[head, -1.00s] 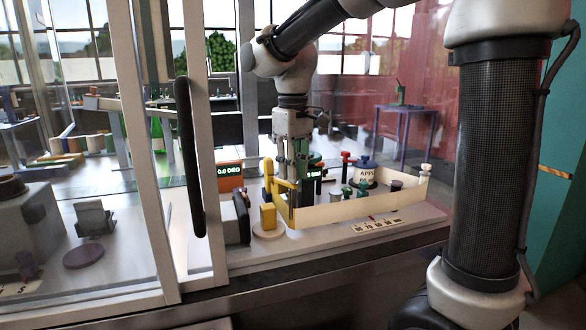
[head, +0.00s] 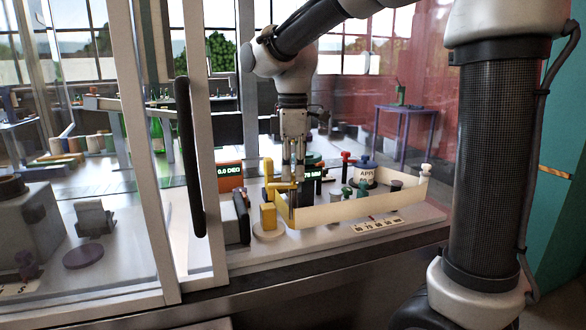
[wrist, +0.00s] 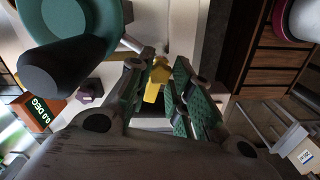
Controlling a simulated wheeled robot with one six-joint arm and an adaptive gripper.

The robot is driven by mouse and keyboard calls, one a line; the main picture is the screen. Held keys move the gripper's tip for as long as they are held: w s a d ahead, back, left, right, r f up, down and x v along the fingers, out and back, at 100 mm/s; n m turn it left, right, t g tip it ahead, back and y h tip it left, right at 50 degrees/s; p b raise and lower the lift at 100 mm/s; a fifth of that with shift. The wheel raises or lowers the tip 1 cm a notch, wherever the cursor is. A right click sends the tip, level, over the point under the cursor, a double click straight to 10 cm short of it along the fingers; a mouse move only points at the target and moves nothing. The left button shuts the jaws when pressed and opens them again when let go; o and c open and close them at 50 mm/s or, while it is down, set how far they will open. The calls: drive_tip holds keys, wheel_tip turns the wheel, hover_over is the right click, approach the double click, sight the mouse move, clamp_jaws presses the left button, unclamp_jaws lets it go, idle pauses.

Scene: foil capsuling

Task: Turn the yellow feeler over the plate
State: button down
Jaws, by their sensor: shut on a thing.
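The yellow feeler (head: 283,187) is a short bar beside an upright yellow post (head: 268,172), left of the middle in the head view. My gripper (head: 292,181) points straight down with its fingertips at the bar, shut on it. In the wrist view a yellow piece (wrist: 157,82) of it shows between the green-padded fingers (wrist: 157,70). A yellow block (head: 268,217) stands below on a round pale disc (head: 268,234). Which surface is the plate I cannot tell.
A long cream strip (head: 355,208) runs along the bench front, right of the feeler. Behind it stand several small green and red knobs and a white labelled pot (head: 364,176). A display (head: 230,171) reads 0.0 DEG. A glazed door with a black handle (head: 190,155) stands left.

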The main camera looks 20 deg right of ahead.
sight(293, 174)
drive_tip(key=shift+n, duration=0.3)
drive_tip(key=c, duration=1.3)
unclamp_jaws()
drive_tip(key=shift+o, duration=0.2)
wheel_tip(293, 174, up, 12)
drive_tip(key=shift+s+d, duration=0.1)
drive_tip(key=s+d+f+m+t, duration=0.2)
drive_tip(key=s+d+f+m, duration=0.5)
drive_tip(key=s, duration=0.3)
drive_tip(key=s+d+f+m+t, duration=0.2)
drive_tip(key=s+d+f+m, duration=0.5)
drive_tip(key=s, duration=0.3)
drive_tip(key=shift+d+m, duration=0.4)
drive_tip(key=shift+m, duration=0.2)
